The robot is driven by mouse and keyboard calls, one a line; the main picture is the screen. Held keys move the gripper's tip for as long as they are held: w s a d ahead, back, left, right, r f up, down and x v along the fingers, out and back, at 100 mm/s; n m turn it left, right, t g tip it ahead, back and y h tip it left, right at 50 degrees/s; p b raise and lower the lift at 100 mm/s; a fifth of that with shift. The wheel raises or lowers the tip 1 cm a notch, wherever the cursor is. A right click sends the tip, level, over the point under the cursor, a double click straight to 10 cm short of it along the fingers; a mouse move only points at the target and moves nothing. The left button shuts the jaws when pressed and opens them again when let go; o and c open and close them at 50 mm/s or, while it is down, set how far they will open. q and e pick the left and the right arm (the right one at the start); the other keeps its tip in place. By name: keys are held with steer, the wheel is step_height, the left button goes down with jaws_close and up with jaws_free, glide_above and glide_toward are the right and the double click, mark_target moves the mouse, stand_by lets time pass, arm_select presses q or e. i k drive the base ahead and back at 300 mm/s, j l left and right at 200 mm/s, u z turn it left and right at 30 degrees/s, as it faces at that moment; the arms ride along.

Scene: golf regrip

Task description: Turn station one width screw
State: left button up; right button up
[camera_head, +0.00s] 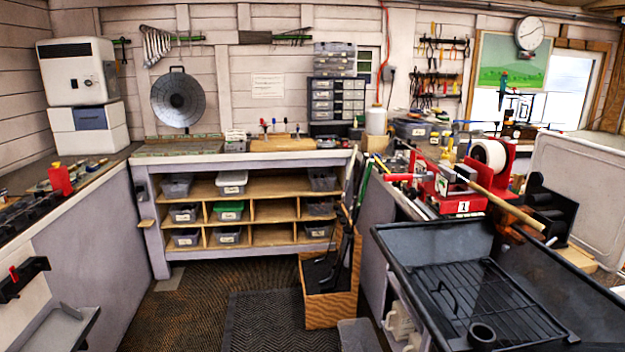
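Station one is a red vise-like fixture (450,203) with a white "1" label, on the right bench in the head view. A grey metal block (466,173) sits at its top. A tan rod (500,202) runs across it, slanting down to the right. A red-tipped bar (400,177) sticks out toward the left of the fixture. I cannot tell which part is the width screw; it is too small or hidden. Neither of my grippers is in view, and nothing of mine is seen touching the fixture.
A black tray (392,240) with a wire rack stands in front of station one. A red tape holder with a white roll (489,154) is behind it. A wooden box of clubs (330,300) stands on the floor. The floor (190,310) left of it is clear.

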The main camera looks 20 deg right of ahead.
mark_target(413, 193)
steer(key=i+j, duration=0.15)
steer(key=i, duration=0.7)
steer(key=i+j, duration=0.1)
steer(key=i, duration=0.7)
steer(key=i+j+z, duration=0.1)
steer(key=i+z, duration=0.35)
steer(key=i+j+z, duration=0.2)
steer(key=z, duration=0.3)
steer(key=i+j+z, duration=0.3)
steer(key=z, duration=0.15)
steer(key=i+j+z, duration=0.15)
steer(key=j+z, duration=0.35)
